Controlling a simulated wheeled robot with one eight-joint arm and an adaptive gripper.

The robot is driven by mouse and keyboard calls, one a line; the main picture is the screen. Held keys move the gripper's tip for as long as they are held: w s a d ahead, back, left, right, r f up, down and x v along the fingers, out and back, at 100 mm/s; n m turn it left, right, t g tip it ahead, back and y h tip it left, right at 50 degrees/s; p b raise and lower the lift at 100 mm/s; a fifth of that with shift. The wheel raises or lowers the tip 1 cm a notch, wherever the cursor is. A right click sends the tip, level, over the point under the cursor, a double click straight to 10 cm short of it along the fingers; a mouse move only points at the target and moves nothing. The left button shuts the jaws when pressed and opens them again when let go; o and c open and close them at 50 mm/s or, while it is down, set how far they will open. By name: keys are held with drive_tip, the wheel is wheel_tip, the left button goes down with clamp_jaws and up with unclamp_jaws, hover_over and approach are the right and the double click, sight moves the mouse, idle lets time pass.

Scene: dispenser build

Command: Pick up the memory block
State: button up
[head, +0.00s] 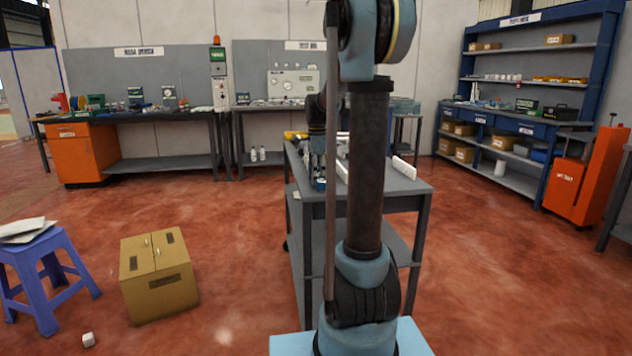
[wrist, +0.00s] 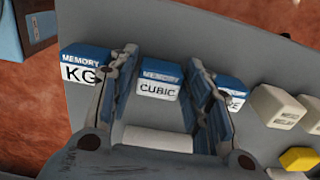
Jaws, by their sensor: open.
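Several blue-and-white memory blocks stand in a row on a grey top in the wrist view. One is marked KG (wrist: 84,66), one CUBIC (wrist: 159,86), and a third (wrist: 234,93) is partly hidden by a finger, its label cut off. My gripper (wrist: 164,62) is open, one finger on each side of the CUBIC block. Whether the fingers touch the block cannot be told. In the head view my gripper (head: 319,178) is low over the grey cart (head: 405,186), partly hidden behind my arm. The blocks cannot be made out there.
Pale blocks (wrist: 277,106) and a yellow block (wrist: 298,159) lie to the right in the wrist view. A white piece (head: 403,167) lies on the cart's right side. A cardboard box (head: 160,290) and blue stool (head: 45,265) stand on the floor at left.

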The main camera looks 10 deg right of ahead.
drive_tip(key=shift+c, duration=0.6)
drive_tip(key=c, duration=0.6)
drive_tip(key=shift+r, duration=0.15)
wheel_tip(320, 180, up, 10)
drive_tip(key=shift+f, duration=0.1)
drive_tip(key=shift+s, duration=0.1)
